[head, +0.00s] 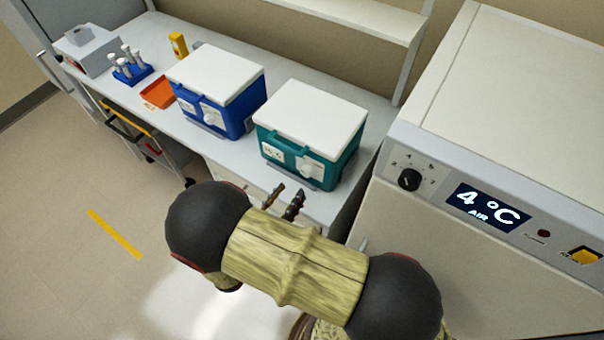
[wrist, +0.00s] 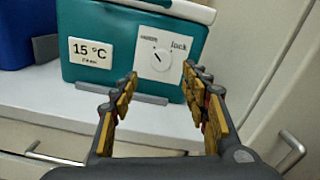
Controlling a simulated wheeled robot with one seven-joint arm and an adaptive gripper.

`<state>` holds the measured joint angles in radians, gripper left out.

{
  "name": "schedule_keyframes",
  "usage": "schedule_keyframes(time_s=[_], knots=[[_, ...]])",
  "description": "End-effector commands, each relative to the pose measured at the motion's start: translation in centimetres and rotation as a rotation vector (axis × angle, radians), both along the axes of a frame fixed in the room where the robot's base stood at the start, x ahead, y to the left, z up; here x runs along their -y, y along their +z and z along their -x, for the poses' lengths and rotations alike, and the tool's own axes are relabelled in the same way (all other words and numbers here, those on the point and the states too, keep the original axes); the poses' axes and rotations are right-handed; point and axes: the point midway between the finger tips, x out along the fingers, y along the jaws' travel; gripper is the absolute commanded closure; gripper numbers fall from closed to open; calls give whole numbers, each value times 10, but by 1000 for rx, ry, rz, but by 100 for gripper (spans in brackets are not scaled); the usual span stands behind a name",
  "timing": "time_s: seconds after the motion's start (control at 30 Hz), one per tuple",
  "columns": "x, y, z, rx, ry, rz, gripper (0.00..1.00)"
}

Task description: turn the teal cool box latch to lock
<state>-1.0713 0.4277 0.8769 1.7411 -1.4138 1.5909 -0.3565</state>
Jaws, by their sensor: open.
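The teal cool box (head: 312,138) has a white lid and stands on the counter, at the right of the blue one. In the wrist view its teal front (wrist: 110,30) carries a "15 °C" label and a white latch plate. The round latch knob (wrist: 161,58) has a dark pointer slanting up and left, away from the word "lock" at its upper right. My gripper (wrist: 162,84) is open and empty in front of the box, with the latch between its fingers in the picture and apart from it. In the head view my gripper (head: 284,197) shows just below the counter's front edge.
A blue cool box (head: 222,95) stands to the left. A white incubator (head: 480,180) with a dial and a "4 °C" display is close on the right. Further left are an orange tray (head: 157,93), a blue tube rack (head: 131,74) and a yellow bottle (head: 178,45).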

Motion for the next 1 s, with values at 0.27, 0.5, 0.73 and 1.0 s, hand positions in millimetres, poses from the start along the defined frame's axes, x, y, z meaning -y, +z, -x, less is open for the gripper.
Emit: schedule_keyframes(time_s=[0.27, 0.5, 0.73, 1.0], knots=[[24, -1, -28, -4, -8, -1, 54], [42, -1, -52, -4, -6, -2, 54], [48, -1, -59, -4, -4, -3, 54], [48, -1, -59, -4, -4, -3, 58]])
